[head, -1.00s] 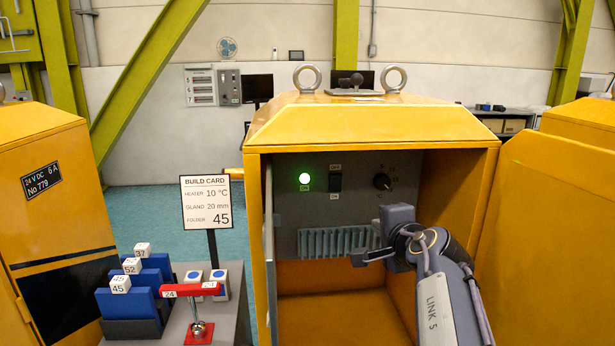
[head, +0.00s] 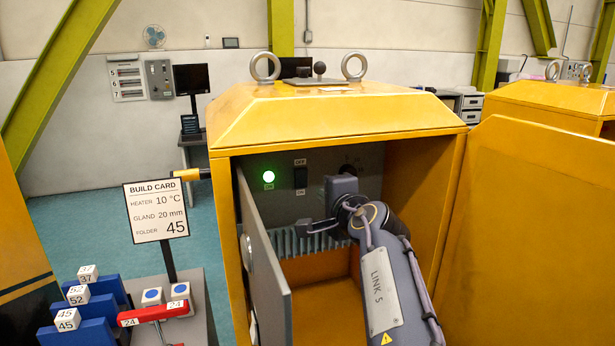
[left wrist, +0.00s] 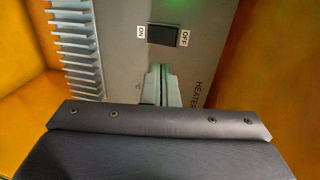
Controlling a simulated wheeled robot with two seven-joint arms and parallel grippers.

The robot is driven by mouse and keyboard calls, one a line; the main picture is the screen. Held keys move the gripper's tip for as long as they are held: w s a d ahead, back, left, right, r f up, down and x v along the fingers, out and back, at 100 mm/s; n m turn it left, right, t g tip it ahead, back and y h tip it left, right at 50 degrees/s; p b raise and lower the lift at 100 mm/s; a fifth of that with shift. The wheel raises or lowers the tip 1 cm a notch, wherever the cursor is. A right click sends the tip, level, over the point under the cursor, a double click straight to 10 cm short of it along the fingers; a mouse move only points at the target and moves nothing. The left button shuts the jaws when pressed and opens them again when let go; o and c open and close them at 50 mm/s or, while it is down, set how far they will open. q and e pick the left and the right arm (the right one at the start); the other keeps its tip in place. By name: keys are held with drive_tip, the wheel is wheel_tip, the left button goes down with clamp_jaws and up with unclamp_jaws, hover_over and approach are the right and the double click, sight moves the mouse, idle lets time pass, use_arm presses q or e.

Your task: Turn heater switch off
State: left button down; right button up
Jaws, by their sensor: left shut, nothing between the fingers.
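The heater switch (head: 301,177) is a black rocker on the grey panel inside the open yellow cabinet, with OFF above it and ON below. A green lamp (head: 268,176) marked ON is lit to its left. Which side of the rocker is pressed in is unclear. In the left wrist view the switch (left wrist: 163,36) lies just beyond my left gripper's fingertips (left wrist: 160,72), which are shut and empty; contact is not visible. In the head view my left gripper (head: 340,190) is right of the switch and slightly lower, its fingertips hidden. My right gripper is out of view.
A dial (head: 348,168) is partly hidden behind my left gripper. Metal fins (head: 290,243) are below the switch. A grey inner door (head: 265,265) stands open at the left of the cabinet opening. A build card (head: 156,210) and folders (head: 88,310) are at left.

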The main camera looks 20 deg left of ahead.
sight(303, 175)
use_arm(q)
drive_tip(key=p+x, duration=0.1)
drive_tip(key=x, duration=0.2)
drive_tip(key=p+x, duration=0.1)
drive_tip(key=x, duration=0.3)
drive_tip(key=r+p+x, duration=0.1)
drive_tip(key=x, duration=0.2)
drive_tip(key=shift+w+a, duration=0.25)
drive_tip(key=shift+w, duration=0.2)
drive_tip(key=shift+w+a+r+p, duration=0.15)
drive_tip(key=shift+r+p, duration=0.35)
drive_tip(key=shift+p, duration=0.6)
drive_tip(key=shift+w+f+g+h, duration=0.2)
drive_tip(key=shift+g+h, duration=0.1)
drive_tip(key=shift+g, duration=0.1)
drive_tip(key=shift+a+f, duration=0.15)
